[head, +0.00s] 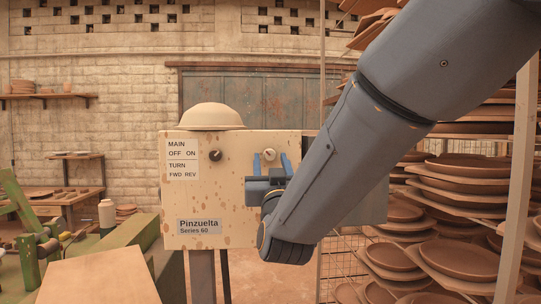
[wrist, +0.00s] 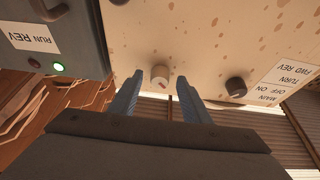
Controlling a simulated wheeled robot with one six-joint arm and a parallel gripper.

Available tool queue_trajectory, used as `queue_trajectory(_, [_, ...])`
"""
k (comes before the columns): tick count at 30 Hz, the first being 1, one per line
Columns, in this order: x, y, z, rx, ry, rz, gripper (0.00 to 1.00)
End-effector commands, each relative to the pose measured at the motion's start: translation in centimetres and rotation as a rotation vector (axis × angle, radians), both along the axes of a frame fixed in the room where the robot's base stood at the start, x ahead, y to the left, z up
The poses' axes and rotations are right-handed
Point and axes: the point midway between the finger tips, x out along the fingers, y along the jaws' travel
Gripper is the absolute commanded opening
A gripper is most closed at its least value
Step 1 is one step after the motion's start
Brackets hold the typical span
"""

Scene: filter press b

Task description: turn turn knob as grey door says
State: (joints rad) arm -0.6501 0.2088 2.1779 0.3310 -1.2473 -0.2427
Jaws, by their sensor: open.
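A cream control box (head: 240,200) has a dark knob (head: 215,155) at left and a pale round knob (head: 269,155) at right. My open, empty gripper (head: 271,158) is in front of the pale knob. In the wrist view, which looks upside down, the pale knob (wrist: 159,74) shows between my fingertips (wrist: 160,80); I cannot tell whether they touch it. It bears a small reddish mark. The dark knob (wrist: 236,87) is to the right there. The grey door (wrist: 85,35) carries a label reading "RUN REV" (wrist: 30,38), a lit green lamp (wrist: 58,67) and a dark knob (wrist: 47,8).
Labels on the box read "MAIN OFF ON" (head: 182,149) and "TURN FWD REV" (head: 183,170). A tan domed hat (head: 210,116) lies on top. Racks of clay plates (head: 460,262) stand at right. A green-framed bench (head: 125,235) is at left.

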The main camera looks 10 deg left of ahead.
Motion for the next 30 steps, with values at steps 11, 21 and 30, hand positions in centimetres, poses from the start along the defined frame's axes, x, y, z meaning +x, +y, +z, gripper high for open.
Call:
queue_trajectory(11, [0.62, 0.21, 0.2, 0.0, 0.0, 0.001, 0.43])
queue_trajectory(21, [0.61, 0.21, 0.2, 0.001, 0.0, 0.0, 0.03])
queue_trajectory(30, [0.58, 0.35, 0.12, 0.071, 0.02, 0.002, 0.03])
